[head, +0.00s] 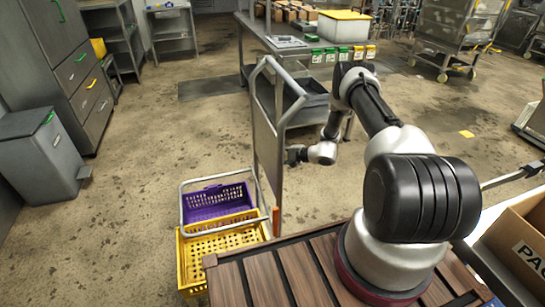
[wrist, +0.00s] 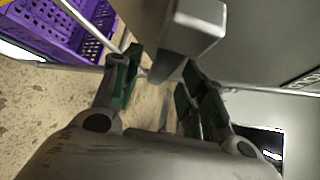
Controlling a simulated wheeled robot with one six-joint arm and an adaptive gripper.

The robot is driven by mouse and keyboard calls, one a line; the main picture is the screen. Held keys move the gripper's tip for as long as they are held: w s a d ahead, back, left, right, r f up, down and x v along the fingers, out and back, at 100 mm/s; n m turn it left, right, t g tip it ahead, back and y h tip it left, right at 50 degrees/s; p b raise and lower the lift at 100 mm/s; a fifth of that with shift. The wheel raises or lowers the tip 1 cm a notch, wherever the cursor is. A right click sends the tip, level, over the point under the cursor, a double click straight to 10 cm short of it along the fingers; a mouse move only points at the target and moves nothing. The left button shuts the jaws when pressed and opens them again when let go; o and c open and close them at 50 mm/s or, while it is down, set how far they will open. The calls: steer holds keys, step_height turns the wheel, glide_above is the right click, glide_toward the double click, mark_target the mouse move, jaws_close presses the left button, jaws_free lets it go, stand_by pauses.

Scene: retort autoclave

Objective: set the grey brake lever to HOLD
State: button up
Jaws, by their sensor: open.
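A grey squared bar, which looks like the brake lever (wrist: 195,32), juts from the top of the wrist view. Its end lies ahead of and between my gripper's fingers. My gripper (wrist: 160,85) is open, with one dark green-padded finger on each side of it; I cannot tell whether either finger touches it. In the head view my gripper (head: 293,154) is beside the grey side panel of a cart (head: 267,140). The lever cannot be made out there. A dark label (wrist: 303,82) with pale letters is cut off at the right of the wrist view; its word is unreadable.
A grey bin (head: 40,155) stands left. The floor (head: 150,150) between is clear.

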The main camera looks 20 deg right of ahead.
steer(key=shift+w+a+f, duration=0.2)
steer(key=shift+w+a, duration=0.25)
steer(key=shift+a, duration=0.05)
jaws_close()
steer(key=shift+r, duration=0.1)
step_height(320, 180, up, 8)
steer(key=s+n+t+y, duration=0.1)
steer(key=n+t+y, duration=0.3)
steer(key=n+y, duration=0.5)
steer(key=shift+s+n+y, duration=0.25)
steer(key=shift+n+y, duration=0.05)
steer(key=shift+n, duration=2)
